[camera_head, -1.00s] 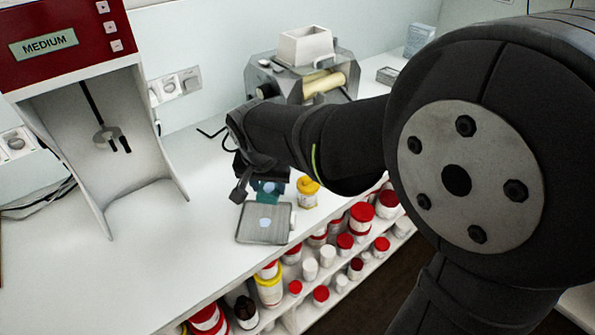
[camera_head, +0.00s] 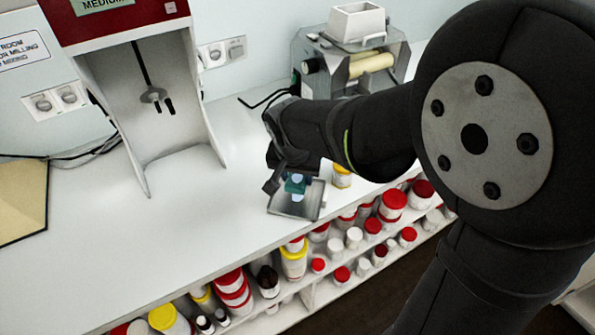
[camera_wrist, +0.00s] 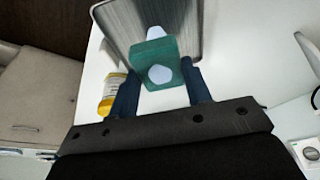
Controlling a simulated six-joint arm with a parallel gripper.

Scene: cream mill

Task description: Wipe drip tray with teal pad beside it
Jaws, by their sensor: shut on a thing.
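The teal pad (camera_head: 295,185) is between my gripper's (camera_head: 287,182) fingers; in the wrist view the pad (camera_wrist: 150,52) sits between both dark blue fingertips (camera_wrist: 162,78). It has a pale round patch on its face. The grey metal drip tray (camera_head: 312,207) lies near the counter's front edge, and the pad is over its rear part. In the wrist view the tray (camera_wrist: 119,22) lies beyond the pad. A pale bluish spot (camera_wrist: 155,33) shows on the tray at the pad's far edge. I cannot tell whether the pad touches the tray.
A small yellow-capped bottle (camera_head: 342,176) stands right of the tray, close to my gripper. A red-topped machine (camera_head: 150,110) stands on the left, a roller mill (camera_head: 350,65) behind. Shelves of jars (camera_head: 340,235) lie below the counter edge. The counter (camera_head: 205,230) left of the tray is clear.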

